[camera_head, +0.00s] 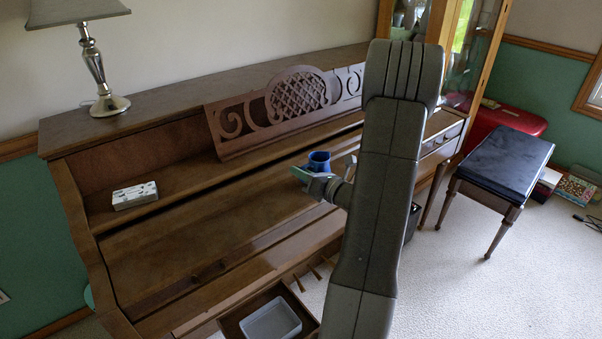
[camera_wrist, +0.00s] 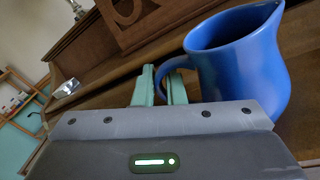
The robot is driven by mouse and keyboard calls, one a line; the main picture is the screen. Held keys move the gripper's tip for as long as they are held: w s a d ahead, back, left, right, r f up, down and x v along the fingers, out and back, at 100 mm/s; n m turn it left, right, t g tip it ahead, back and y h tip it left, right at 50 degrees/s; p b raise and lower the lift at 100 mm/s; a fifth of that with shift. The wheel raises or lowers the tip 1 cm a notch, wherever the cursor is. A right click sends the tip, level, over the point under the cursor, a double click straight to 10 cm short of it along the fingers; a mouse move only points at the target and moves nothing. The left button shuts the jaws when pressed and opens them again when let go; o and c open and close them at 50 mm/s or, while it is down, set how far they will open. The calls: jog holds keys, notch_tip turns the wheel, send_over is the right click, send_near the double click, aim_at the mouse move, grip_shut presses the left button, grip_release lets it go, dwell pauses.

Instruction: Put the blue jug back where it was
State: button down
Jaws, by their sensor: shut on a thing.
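The blue jug (camera_head: 319,161) is in front of the piano's carved music stand in the head view, beside my arm. In the wrist view the jug (camera_wrist: 240,62) is large at the upper right, roughly upright with a slight tilt, its handle toward my fingers. My gripper (camera_wrist: 159,85) has pale green fingers shut on the jug's handle. In the head view my gripper (camera_head: 304,174) is partly hidden by the jug and my arm. I cannot tell whether the jug's base touches the piano.
The upright piano (camera_head: 190,245) has a closed wooden lid and a carved music stand (camera_head: 290,95). A white box (camera_head: 135,195) lies on its left ledge, and a lamp (camera_head: 95,70) stands on top. An open drawer holds a clear tray (camera_head: 271,321). A black stool (camera_head: 505,160) stands right.

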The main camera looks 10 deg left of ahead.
jog(key=c, duration=1.5)
grip_release()
jog(key=shift+c, duration=0.2)
jog(key=shift+o, duration=0.2)
jog(key=v, duration=1.2)
